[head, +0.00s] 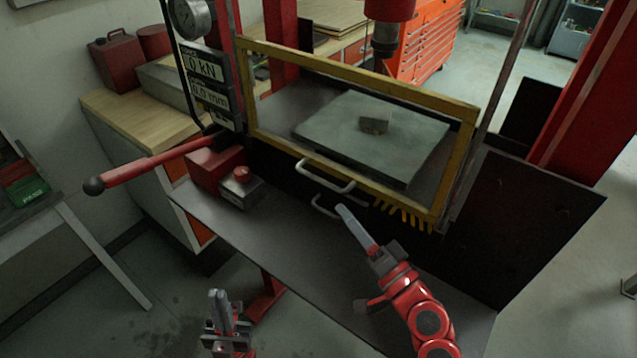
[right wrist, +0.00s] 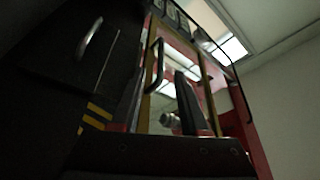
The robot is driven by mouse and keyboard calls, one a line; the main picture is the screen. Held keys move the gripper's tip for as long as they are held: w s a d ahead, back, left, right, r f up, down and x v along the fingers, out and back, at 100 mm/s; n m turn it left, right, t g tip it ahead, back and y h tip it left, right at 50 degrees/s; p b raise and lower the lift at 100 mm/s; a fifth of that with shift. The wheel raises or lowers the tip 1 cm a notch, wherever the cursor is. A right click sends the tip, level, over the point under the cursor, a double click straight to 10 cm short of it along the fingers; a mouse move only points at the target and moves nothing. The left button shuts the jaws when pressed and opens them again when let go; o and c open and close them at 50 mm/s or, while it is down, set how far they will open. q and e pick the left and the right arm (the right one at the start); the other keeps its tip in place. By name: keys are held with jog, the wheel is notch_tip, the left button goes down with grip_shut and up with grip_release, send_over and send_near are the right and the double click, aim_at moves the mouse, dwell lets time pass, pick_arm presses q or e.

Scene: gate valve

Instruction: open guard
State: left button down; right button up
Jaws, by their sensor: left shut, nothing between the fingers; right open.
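The guard (head: 347,77) is a clear panel in a yellow frame on the front of the press, and it looks closed. A grey bar handle (head: 326,176) sits on its lower edge; a second handle (head: 324,207) is below it on the dark front. My right gripper (head: 347,214) is open, just right of and below the guard handle. In the right wrist view the dark guard handle (right wrist: 155,65) shows between the open fingers (right wrist: 160,100), apparently ahead of them; contact is not visible. My left gripper (head: 219,298) is shut and empty, low and away from the guard.
A red lever (head: 150,165) with a black knob sticks out left. A red box (head: 213,168) and a grey box with a red button (head: 241,185) stand on the dark shelf (head: 290,245). Behind the guard, a small block (head: 374,122) rests on a plate (head: 410,150).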

aim_at(318, 180)
jog(key=p+x, duration=0.3)
jog(key=x, duration=0.7)
jog(key=shift+s+a+r+p, duration=0.1)
jog(key=shift+r+p, duration=0.05)
jog(key=shift+p, duration=0.25)
jog(key=shift+w+a, duration=0.2)
jog(key=shift+w, duration=0.15)
jog(key=shift+c, duration=0.2)
grip_shut()
